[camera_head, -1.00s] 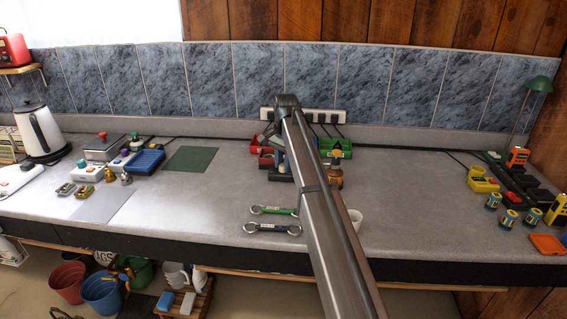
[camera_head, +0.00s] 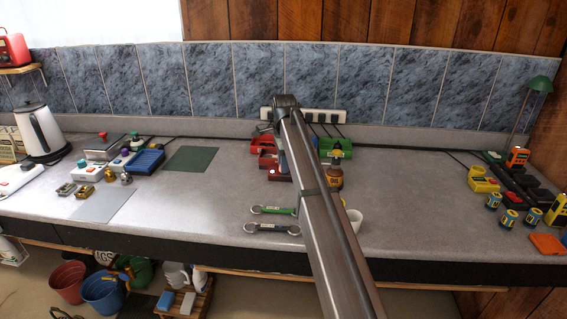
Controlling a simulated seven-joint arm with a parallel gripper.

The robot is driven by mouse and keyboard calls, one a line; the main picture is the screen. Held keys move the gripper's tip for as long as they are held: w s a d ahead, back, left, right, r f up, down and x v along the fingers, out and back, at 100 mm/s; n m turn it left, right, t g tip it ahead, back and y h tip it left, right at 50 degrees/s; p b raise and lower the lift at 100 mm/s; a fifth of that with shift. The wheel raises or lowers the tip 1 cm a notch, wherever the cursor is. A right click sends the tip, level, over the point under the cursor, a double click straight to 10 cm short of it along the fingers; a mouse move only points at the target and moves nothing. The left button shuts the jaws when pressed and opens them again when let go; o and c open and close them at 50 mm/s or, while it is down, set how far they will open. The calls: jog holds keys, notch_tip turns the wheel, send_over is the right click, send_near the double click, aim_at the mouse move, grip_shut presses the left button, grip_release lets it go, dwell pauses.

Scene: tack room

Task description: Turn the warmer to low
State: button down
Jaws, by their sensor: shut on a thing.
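I cannot tell for certain which thing is the warmer. The middle of the bench (camera_head: 220,207) holds a group of red boxes (camera_head: 266,146) and a green box (camera_head: 330,143), with a brown bottle (camera_head: 334,178) in front of the green one. My arm crosses in front of this group. A lower arm part shows just left of the long link, over the red boxes. My gripper and its fingertips are hidden behind the long link, so any contact with a knob or switch is hidden too.
Two wrenches (camera_head: 272,228) and a white cup (camera_head: 355,217) lie near the front edge. Control boxes with coloured knobs (camera_head: 86,167) and a kettle (camera_head: 43,134) stand left. Yellow devices (camera_head: 482,181) stand right.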

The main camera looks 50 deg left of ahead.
jog(key=shift+w, duration=0.1)
dwell(0.4)
jog(key=c, duration=0.8)
grip_release()
